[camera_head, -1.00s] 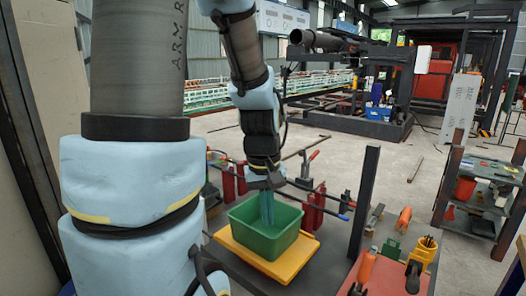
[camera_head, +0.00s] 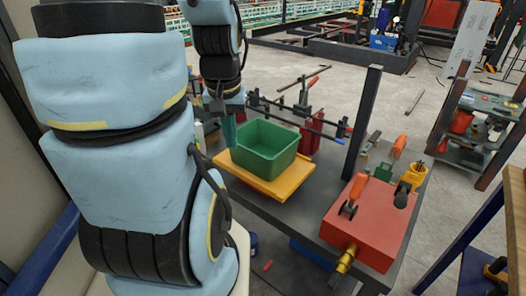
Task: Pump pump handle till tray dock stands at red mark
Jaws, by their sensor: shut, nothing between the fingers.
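My gripper (camera_head: 229,130) points down with its teal fingers shut and empty, at the left edge of the green bin (camera_head: 268,165). I cannot tell whether it touches the bin. The bin sits on a yellow tray (camera_head: 262,187), likely the tray dock, at the bench's left part. A red box (camera_head: 370,228) with a brass fitting (camera_head: 346,259) stands at the bench's right. It carries an orange-gripped lever (camera_head: 356,187) and a black-knobbed part (camera_head: 403,193). Which of these is the pump handle is unclear. I cannot make out a red mark.
A dark upright post (camera_head: 362,120) stands between tray and red box. Behind the tray are bar clamps (camera_head: 300,115) and a red cylinder (camera_head: 309,138). An orange-handled tool (camera_head: 398,147) and a yellow cup (camera_head: 415,175) stand behind the box. A shelf rack (camera_head: 475,130) is at right.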

